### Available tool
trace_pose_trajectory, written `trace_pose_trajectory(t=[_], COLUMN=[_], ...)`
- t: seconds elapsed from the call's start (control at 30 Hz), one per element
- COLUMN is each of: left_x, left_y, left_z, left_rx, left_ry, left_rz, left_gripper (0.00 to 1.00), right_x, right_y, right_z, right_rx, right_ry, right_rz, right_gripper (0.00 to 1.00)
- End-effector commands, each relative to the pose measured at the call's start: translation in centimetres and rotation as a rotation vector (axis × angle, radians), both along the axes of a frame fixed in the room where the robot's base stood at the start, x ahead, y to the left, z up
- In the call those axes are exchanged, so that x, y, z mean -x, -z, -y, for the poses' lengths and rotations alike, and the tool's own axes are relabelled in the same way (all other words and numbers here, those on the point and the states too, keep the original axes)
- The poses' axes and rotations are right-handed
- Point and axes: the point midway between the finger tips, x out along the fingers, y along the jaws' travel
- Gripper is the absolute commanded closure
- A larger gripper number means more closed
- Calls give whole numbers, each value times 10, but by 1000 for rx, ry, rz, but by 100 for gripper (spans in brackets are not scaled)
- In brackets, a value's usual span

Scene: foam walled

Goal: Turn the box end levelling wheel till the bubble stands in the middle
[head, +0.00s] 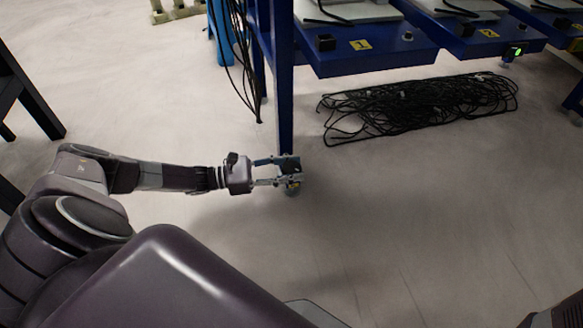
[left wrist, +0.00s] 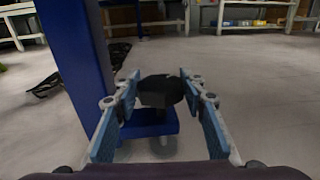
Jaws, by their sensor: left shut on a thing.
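The levelling wheel is a black knob (left wrist: 160,91) on a small blue bracket (left wrist: 150,125) at the foot of a blue post (left wrist: 76,50) in the left wrist view. My left gripper (head: 288,172) is at the foot of this post in the head view, low over the floor. Its two blue-padded fingers (left wrist: 160,100) stand on either side of the knob and are shut on it. In the head view the fingers partly hide the knob. I cannot make out a bubble in either view. My right gripper is not in view.
Blue benches (head: 365,60) with numbered yellow labels stand at the back. A heap of black cables (head: 420,105) lies on the floor beneath. Black cables hang beside the blue post.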

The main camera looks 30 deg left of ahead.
Motion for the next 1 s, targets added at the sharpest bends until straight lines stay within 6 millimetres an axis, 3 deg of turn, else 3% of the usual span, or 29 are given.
trace_pose_trajectory(t=[0.53,0.57,0.7,1.0], left_x=[-1,-1,-1,-1], left_y=[-1,-1,-1,-1], left_z=[0,0,0,-3], left_rx=[4,4,4,1], left_ry=[26,26,26,21], left_rz=[1,1,2,1], left_gripper=[86,61,45,44], right_x=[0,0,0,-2], right_y=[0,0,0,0], right_z=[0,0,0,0], right_rx=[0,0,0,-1], right_ry=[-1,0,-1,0], right_rz=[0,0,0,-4], right_gripper=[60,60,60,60])
